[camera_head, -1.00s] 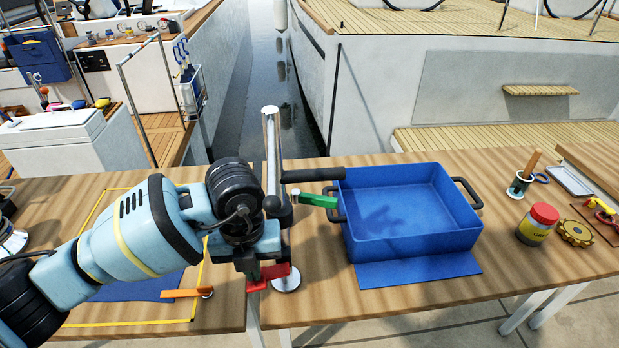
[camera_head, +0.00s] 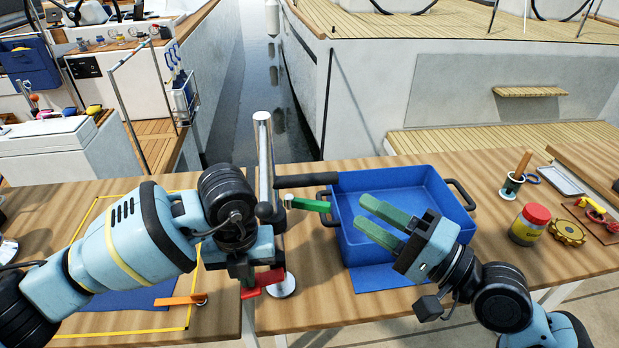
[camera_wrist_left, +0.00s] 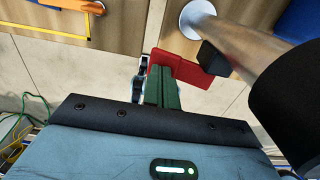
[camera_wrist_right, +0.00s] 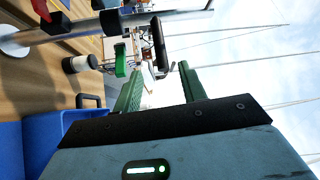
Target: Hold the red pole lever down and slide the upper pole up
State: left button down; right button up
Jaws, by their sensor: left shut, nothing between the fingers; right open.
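The upright silver pole (camera_head: 265,155) stands on a round base at the table's front edge, with a black collar and a black arm (camera_head: 305,182) to the right. The red lever (camera_head: 262,283) sits low by the pole; in the left wrist view the red lever (camera_wrist_left: 188,67) is beside my left fingertips. My left gripper (camera_wrist_left: 163,88) is shut and empty, against or just above the lever; contact is unclear. A green lever (camera_head: 307,204) sticks out right of the pole; it also shows in the right wrist view (camera_wrist_right: 120,60). My right gripper (camera_head: 370,219) is open and empty, right of the green lever.
A blue bin (camera_head: 345,240) stands right of the pole, under my right gripper. A red-lidded jar (camera_head: 530,224) and a brass gear (camera_head: 566,233) lie further right. An orange handle (camera_head: 180,300) is left of the pole.

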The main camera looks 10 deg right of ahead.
aim_at(317, 185)
jog(key=x, duration=1.2)
jog(key=shift+c, duration=0.2)
grip_shut()
